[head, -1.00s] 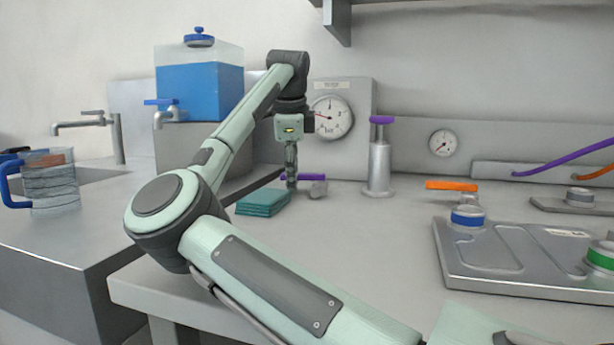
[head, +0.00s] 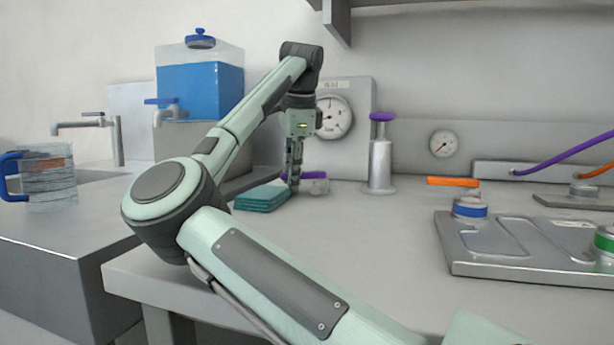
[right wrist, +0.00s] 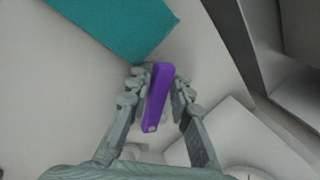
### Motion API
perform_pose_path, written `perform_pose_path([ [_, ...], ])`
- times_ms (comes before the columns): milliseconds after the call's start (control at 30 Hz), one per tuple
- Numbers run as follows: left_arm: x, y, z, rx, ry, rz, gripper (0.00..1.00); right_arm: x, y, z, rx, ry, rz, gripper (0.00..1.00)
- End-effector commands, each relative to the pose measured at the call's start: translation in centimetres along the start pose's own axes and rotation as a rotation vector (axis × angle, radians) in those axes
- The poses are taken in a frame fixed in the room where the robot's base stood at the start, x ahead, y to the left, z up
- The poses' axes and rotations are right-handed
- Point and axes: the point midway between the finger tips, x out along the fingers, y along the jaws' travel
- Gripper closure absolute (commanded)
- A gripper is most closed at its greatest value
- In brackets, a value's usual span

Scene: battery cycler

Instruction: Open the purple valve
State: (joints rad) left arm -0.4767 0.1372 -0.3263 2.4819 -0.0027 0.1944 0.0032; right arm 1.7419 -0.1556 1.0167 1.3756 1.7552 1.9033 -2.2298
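The purple valve handle (head: 310,175) sits on a small grey valve body (head: 318,187) at the back of the bench, beside the teal stack (head: 262,198). My right gripper (head: 294,184) points down at the handle's left part. In the right wrist view, the purple handle (right wrist: 158,97) lies lengthwise between the two fingers of my right gripper (right wrist: 159,84). The fingers are close on both sides and look shut on it. The fingers hide part of the handle in the head view. My left gripper is not in view.
A grey post with a purple top (head: 381,150) stands right of the valve. A gauge panel (head: 358,105) is behind it. An orange handle (head: 453,182) and a metal tray (head: 455,262) are farther right. The bench between the post and tray is clear.

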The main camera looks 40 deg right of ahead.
Motion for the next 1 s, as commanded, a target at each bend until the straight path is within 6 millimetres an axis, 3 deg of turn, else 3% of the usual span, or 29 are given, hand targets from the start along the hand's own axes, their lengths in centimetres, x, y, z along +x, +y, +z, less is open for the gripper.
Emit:
perform_pose_path([
  [367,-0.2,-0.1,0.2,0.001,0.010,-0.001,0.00,0.1,0.2,-0.1,-0.024,-0.010,0.001,0.80],
  [667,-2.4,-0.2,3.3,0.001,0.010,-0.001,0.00,-0.2,2.2,-0.7,-0.330,-0.124,-0.002,0.80],
  [800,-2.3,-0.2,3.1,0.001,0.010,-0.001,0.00,-1.1,2.9,-0.9,-0.486,-0.183,-0.001,0.80],
  [1000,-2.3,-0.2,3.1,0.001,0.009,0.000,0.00,-1.1,3.2,-1.0,-0.535,-0.196,0.002,0.80],
])
